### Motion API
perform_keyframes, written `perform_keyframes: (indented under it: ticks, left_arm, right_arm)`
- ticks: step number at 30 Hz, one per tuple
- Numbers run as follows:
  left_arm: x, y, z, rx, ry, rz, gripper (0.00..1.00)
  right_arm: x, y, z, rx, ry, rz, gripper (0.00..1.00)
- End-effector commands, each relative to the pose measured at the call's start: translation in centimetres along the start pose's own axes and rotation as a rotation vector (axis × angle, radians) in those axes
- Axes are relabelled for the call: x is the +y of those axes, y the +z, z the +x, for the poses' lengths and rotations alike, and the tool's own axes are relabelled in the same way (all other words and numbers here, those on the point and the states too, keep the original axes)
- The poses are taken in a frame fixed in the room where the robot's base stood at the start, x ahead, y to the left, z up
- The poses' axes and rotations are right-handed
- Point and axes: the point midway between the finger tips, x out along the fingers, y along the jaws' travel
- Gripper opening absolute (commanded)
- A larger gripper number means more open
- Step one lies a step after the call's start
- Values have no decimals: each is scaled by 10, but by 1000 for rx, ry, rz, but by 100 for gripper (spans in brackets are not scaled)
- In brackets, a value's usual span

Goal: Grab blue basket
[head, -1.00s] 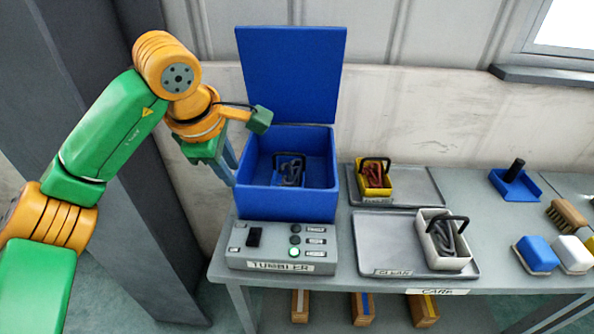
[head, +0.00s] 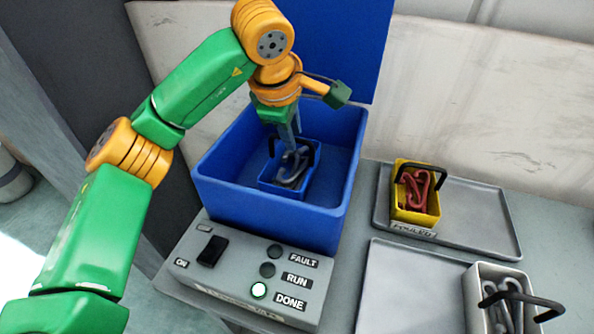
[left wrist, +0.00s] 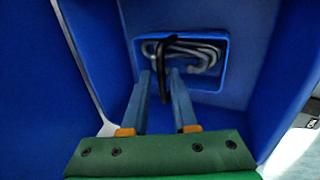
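The small blue basket (head: 275,187) holds grey hooks and has a black handle. It sits inside the open blue tumbler box (head: 265,215). My left gripper (head: 292,140) reaches down into the box over the basket. In the left wrist view, the basket (left wrist: 226,62) lies beyond the fingertips of my left gripper (left wrist: 163,75). The two fingers are apart, and the black handle (left wrist: 178,92) shows in the gap between them. Whether they touch it is unclear. My right gripper is out of view.
The raised blue lid (head: 345,50) stands behind the box. A control panel (head: 240,275) in front has its DONE lamp lit. To the right, a yellow basket (head: 412,210) with red hooks stands on a grey tray (head: 475,215); a white basket (head: 480,310) stands nearer.

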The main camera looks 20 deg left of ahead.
Motion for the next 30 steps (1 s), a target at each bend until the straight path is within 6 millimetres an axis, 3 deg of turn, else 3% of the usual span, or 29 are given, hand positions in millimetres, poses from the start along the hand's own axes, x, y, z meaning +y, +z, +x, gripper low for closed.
perform_keyframes:
  ticks: [6,9,15,18,30]
  left_arm:
    - [-2,-5,40,0,-6,0,27]
    - [-3,-5,50,-1,-3,1,27]
    - [-2,-5,52,-1,0,1,27]
    - [-2,-5,51,-1,0,1,0]
    - [-2,-5,51,-1,-1,0,0]
  right_arm:
    - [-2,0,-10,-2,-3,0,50]
    - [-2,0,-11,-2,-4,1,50]
    - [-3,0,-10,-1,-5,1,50]
    - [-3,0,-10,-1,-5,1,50]
    - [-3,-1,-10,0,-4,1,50]
